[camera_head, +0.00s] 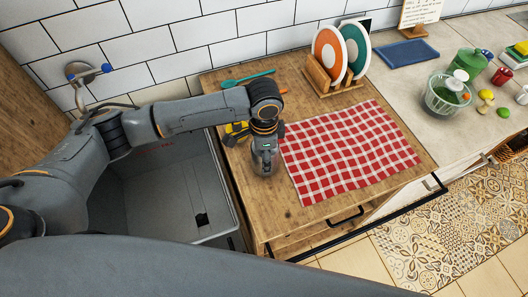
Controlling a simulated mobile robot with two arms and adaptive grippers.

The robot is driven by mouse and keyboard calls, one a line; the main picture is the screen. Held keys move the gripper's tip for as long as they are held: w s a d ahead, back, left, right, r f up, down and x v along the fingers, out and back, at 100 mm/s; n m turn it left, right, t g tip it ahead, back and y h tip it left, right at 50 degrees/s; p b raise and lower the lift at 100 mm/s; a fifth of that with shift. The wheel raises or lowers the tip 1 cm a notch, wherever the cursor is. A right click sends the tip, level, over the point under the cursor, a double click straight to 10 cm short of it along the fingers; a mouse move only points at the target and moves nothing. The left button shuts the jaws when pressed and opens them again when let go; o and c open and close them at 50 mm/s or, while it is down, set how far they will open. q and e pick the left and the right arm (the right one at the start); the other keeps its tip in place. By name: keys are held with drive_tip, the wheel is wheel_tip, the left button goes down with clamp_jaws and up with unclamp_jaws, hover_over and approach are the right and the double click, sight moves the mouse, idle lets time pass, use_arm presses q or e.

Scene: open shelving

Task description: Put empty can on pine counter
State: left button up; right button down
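The pine counter (232,82) is a brown wooden top in the middle of the head view, right of the grey sink. My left arm reaches across from the left. My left gripper (264,165) points down over the counter, just left of the checked cloth. A grey, rounded shape shows at its fingertips; I cannot tell whether it is a can or only the fingers. The arm above hides the gap between the fingers. I cannot make out the empty can for sure anywhere. My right gripper is out of view.
A red checked cloth (345,150) covers much of the counter. A yellow and black item (235,130) lies left of my gripper, and a teal utensil (247,79) behind. A plate rack (322,82) stands at the back. The counter's front left (266,203) is bare.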

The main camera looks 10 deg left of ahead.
use_arm(q)
drive_tip(key=o, duration=1.1)
drive_tip(key=shift+f, duration=0.1)
drive_tip(key=shift+o, duration=0.2)
wheel_tip(320, 180, up, 12)
drive_tip(key=shift+r+b, duration=0.15)
drive_tip(key=shift+b, duration=0.9)
